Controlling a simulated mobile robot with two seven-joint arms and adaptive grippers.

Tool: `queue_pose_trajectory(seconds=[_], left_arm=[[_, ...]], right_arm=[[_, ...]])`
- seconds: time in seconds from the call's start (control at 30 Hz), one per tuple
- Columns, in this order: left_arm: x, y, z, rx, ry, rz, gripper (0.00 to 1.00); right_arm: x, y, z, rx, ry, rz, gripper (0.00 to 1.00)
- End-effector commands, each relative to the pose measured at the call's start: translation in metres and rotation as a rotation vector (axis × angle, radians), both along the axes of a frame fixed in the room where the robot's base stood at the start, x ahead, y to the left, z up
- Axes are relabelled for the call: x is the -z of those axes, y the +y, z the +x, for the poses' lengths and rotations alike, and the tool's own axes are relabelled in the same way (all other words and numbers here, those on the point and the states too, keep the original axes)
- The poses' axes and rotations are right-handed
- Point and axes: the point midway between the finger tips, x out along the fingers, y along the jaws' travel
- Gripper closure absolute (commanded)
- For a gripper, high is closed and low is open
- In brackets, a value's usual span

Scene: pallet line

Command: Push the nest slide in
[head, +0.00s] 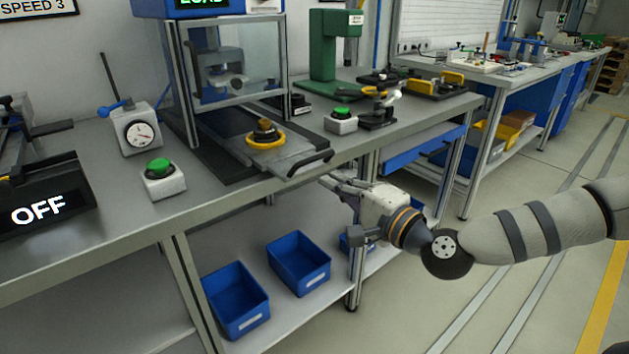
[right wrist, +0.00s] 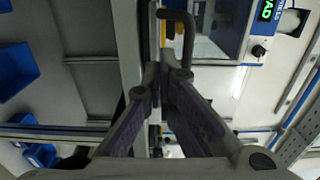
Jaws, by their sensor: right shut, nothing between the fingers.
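The nest slide (head: 297,152) is a grey plate that sticks out of the front of the blue-topped press (head: 238,75). It carries a yellow ring nest (head: 266,141) with a brown and dark part (head: 264,127) in it. A black bar handle (head: 310,165) is on its front edge; it also shows in the right wrist view (right wrist: 188,38). My right gripper (head: 326,182) is shut and empty, just in front of and below the handle. In the right wrist view its fingertips (right wrist: 166,70) are close to the handle; I cannot tell whether they touch. My left gripper is out of view.
A green-button box (head: 341,121) and a black fixture (head: 379,110) stand right of the slide. Another green-button box (head: 163,181) and a dial gauge (head: 142,132) stand left. Blue bins (head: 298,264) sit on the lower shelf. The floor at right is clear.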

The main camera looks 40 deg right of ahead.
Motion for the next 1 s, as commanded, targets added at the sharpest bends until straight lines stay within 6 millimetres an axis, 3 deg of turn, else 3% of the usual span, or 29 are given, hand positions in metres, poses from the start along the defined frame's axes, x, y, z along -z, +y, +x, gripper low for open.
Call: queue_pose_trajectory(seconds=[0.1,0.3,0.77,1.0], left_arm=[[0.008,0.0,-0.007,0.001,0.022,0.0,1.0],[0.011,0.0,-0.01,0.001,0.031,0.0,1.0],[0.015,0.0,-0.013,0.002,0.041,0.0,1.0],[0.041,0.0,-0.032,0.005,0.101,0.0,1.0]], right_arm=[[0.003,0.003,0.023,-0.003,0.003,-0.004,1.0],[0.0,0.004,0.043,-0.001,0.0,-0.001,1.0],[0.001,0.005,0.053,-0.003,0.001,-0.002,1.0],[0.009,0.008,0.11,-0.001,0.007,-0.006,1.0]])
